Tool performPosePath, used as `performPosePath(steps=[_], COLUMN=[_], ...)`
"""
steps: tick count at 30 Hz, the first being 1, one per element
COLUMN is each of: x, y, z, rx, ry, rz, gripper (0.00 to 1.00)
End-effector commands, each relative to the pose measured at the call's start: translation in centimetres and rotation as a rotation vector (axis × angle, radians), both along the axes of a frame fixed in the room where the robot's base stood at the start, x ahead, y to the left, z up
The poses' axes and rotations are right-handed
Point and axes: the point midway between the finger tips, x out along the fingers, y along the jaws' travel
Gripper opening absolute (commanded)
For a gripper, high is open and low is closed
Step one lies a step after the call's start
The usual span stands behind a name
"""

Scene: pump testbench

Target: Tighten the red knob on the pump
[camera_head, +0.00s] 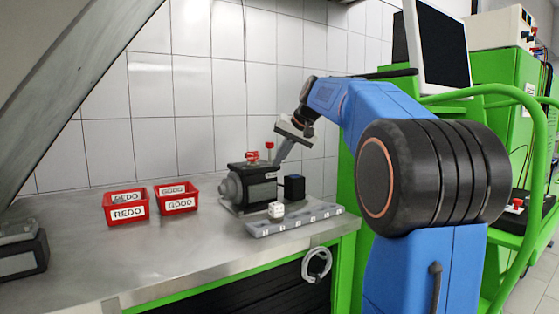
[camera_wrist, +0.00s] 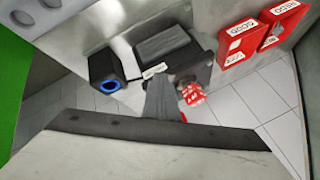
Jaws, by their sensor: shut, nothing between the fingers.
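The dark grey pump (camera_head: 252,185) stands on the metal bench in the head view. It also shows upside down in the wrist view (camera_wrist: 165,45). A red knob (camera_head: 252,156) sits on top of the pump; in the wrist view the red knob (camera_wrist: 193,95) is just right of my fingers. A smaller red part on a stem (camera_head: 269,146) stands beside it. My gripper (camera_head: 278,161) points down and left, close to the pump's right top side. The fingers (camera_wrist: 155,76) are shut and empty, apart from the red knob. Exact contact with the pump cannot be told.
Two red bins, REDO (camera_head: 127,213) and GOOD (camera_head: 178,205), stand left of the pump. A black box with a blue ring (camera_wrist: 105,70) stands right of it. A grey tray (camera_head: 325,212) and a white block (camera_head: 276,210) are in front.

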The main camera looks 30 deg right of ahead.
Motion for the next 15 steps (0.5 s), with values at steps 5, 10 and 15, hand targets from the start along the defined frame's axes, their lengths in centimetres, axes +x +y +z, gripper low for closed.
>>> performPosePath(steps=[5,10,15], x=[0.0,0.0,0.3], y=[0.6,1.3,2.0], z=[0.0,0.1,0.0], rx=[-0.001,-0.001,-0.002], ry=[0.0,-0.002,-0.001], rz=[-0.065,-0.176,-0.302], gripper=[0.0,0.0,0.0])
